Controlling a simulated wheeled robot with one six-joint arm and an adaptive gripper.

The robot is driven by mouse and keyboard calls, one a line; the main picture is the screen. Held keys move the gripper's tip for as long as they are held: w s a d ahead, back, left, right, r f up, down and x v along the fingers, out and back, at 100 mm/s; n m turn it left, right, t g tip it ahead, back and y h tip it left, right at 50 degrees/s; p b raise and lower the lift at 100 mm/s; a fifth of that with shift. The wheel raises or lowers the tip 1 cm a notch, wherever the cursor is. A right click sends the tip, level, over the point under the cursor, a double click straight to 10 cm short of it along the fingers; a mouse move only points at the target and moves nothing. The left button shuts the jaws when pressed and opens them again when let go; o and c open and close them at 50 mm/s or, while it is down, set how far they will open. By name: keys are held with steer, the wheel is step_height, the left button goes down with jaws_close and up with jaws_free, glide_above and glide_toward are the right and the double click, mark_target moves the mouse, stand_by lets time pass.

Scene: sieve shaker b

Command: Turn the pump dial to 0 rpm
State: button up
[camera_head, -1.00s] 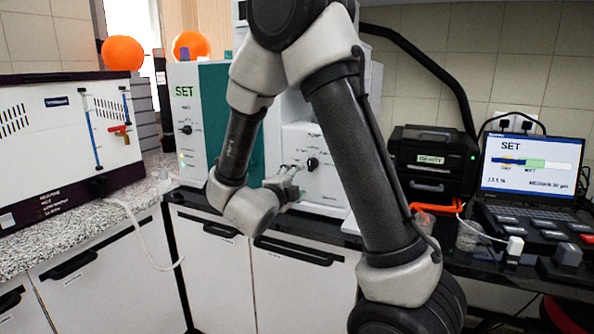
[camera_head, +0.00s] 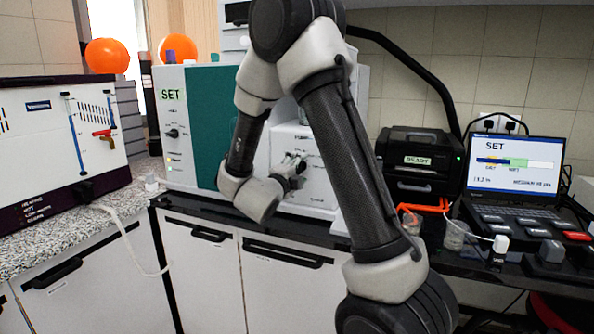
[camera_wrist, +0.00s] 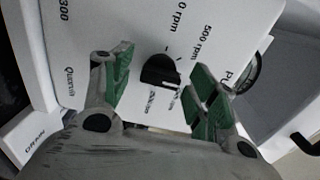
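The pump dial is a black round knob (camera_wrist: 159,72) on a white panel in the wrist view, with printed marks including "0 rpm" (camera_wrist: 179,18) and "500 rpm" (camera_wrist: 207,42). Which mark its pointer faces is not clear. My gripper (camera_wrist: 162,57) is open, with one green-padded finger on each side of the knob. Gaps show between the pads and the knob. In the head view my gripper (camera_head: 298,160) is at the front of the white pump unit (camera_head: 318,192) and largely covers the dial.
Left of the pump stands a white-and-green cabinet (camera_head: 207,110) with its own knob (camera_head: 172,133). On the right are a black printer-like box (camera_head: 420,160) and a laptop (camera_head: 515,165) behind a black key panel. My arm crosses in front of the pump.

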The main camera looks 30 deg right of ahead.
steer(key=c, duration=1)
steer(key=shift+n, duration=0.4)
steer(key=n, duration=0.3)
steer(key=shift+n, duration=0.3)
steer(key=n, duration=0.4)
steer(key=shift+n, duration=0.3)
steer(key=n, duration=0.8)
steer(key=shift+f+n, duration=0.1)
steer(key=shift+n, duration=0.3)
steer(key=shift+o, duration=0.2)
